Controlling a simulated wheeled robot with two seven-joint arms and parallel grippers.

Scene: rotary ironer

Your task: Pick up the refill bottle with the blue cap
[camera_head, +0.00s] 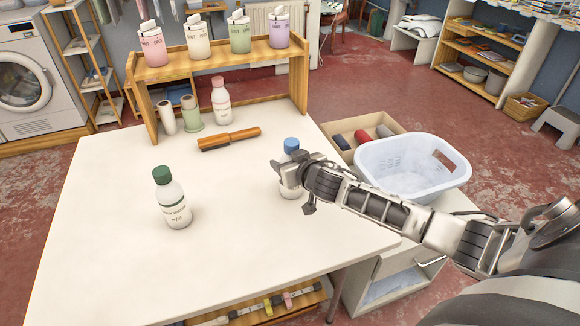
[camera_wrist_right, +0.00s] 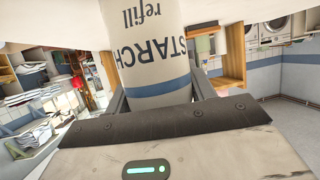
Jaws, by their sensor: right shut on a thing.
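The refill bottle with the blue cap (camera_head: 291,146) stands upright near the right side of the white table (camera_head: 110,250), its middle largely hidden by my right gripper. My right gripper (camera_head: 284,178) is shut on this bottle. In the right wrist view the white bottle body (camera_wrist_right: 150,50) with the words "STARCH refill" and a blue band sits between the two fingers (camera_wrist_right: 158,100). I cannot tell whether the bottle's base touches the table. My left gripper is not in view.
A green-capped bottle (camera_head: 171,200) stands at the table's left, and a red-capped one (camera_head: 221,101) near the shelf (camera_head: 210,68). An orange-handled tool (camera_head: 229,138) lies between. A white laundry basket (camera_head: 410,165) and a box (camera_head: 345,126) are right of the table.

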